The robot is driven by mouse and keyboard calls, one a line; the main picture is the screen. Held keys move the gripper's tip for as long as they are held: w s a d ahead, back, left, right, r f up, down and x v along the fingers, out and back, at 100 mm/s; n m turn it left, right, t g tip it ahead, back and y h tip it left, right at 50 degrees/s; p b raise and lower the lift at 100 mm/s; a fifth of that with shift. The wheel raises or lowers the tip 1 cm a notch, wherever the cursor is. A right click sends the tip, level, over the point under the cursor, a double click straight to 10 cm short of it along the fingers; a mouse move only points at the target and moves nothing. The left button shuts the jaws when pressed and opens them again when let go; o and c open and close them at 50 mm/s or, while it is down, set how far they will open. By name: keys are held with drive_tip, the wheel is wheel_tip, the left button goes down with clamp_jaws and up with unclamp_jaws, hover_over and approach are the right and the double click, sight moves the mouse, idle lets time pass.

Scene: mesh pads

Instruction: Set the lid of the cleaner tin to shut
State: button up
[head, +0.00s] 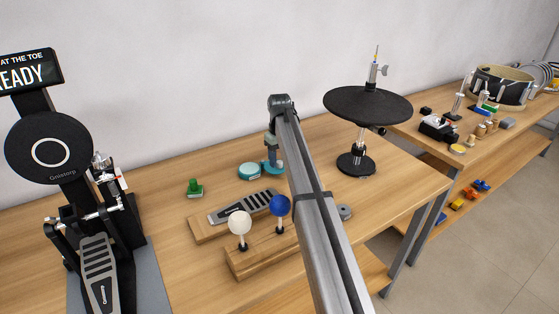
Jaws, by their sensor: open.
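A round teal tin (249,170) with a pale top sits on the wooden table behind the pedal board; I take it for the cleaner tin. Another teal piece (273,166) stands just right of it, partly behind my arm; I cannot tell whether it is the lid or how far it is raised. My gripper (271,153) hangs down from the end of my arm, small in view, at or just above this right-hand teal piece. It is open. Whether it touches the piece cannot be told, and my arm hides the area to the right.
A pedal board (243,206) and a wooden block with a white ball (239,223) and a blue ball (280,206) on stems stand in front. A green piece (194,187) is left, a kick-pedal stand (100,230) far left, a black cymbal pad (367,104) right.

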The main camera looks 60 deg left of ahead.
drive_tip(key=shift+f, duration=0.5)
drive_tip(key=shift+c, duration=0.2)
clamp_jaws()
